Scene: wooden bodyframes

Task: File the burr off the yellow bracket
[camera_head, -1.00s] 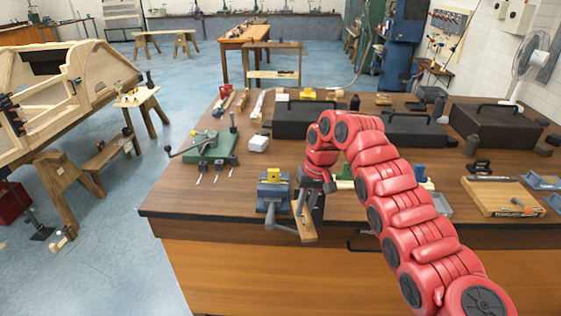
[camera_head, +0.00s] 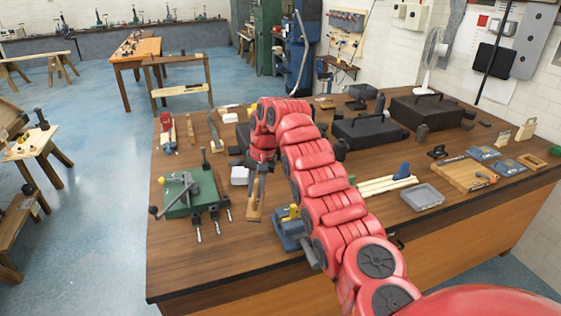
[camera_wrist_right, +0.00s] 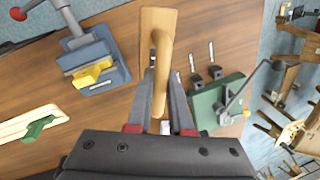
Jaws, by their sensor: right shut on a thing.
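The yellow bracket (camera_head: 291,212) sits in the jaws of a blue-grey vise (camera_head: 287,236) at the bench's front edge; my right arm partly covers the vise. Both also show at upper left in the right wrist view, bracket (camera_wrist_right: 92,75) and vise (camera_wrist_right: 104,46). The burr is too small to make out. My right gripper (camera_head: 260,178) is shut on a wooden tool (camera_head: 255,206), left of the vise and apart from the bracket. In the wrist view its fingers (camera_wrist_right: 160,85) close around the tool's rounded handle (camera_wrist_right: 161,42), over a flat wooden plate (camera_wrist_right: 147,20). My left gripper is out of view.
A green fixture (camera_head: 190,190) with a lever and metal pins stands left of the tool. Black cases (camera_head: 370,132) stand toward the back. A grey tray (camera_head: 422,196) and pale wooden strips (camera_head: 386,185) lie to the right. The bench's front-left corner is clear.

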